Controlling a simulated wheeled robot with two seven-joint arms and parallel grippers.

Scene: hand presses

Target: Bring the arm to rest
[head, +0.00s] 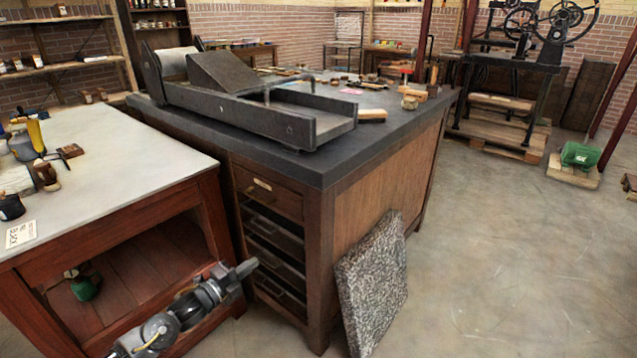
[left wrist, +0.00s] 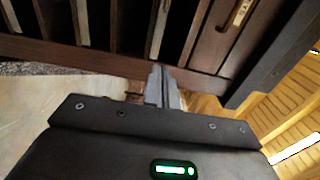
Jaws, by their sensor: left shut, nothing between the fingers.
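My left arm comes in at the lower left of the head view. Its gripper (head: 246,268) is in front of the dark drawers of the wooden cabinet (head: 370,185), below the cabinet's top. The left gripper is shut and empty. In the left wrist view its fingers (left wrist: 163,85) are together, pointing toward the cabinet's lower drawers (left wrist: 90,25). I cannot tell whether the fingertips touch the cabinet. My right gripper is in neither view.
A red-brown bench with a pale top (head: 120,150) stands at the left, close to my left arm. A speckled slab (head: 372,285) leans on the cabinet's side. A metal press bed (head: 260,110) sits on the cabinet.

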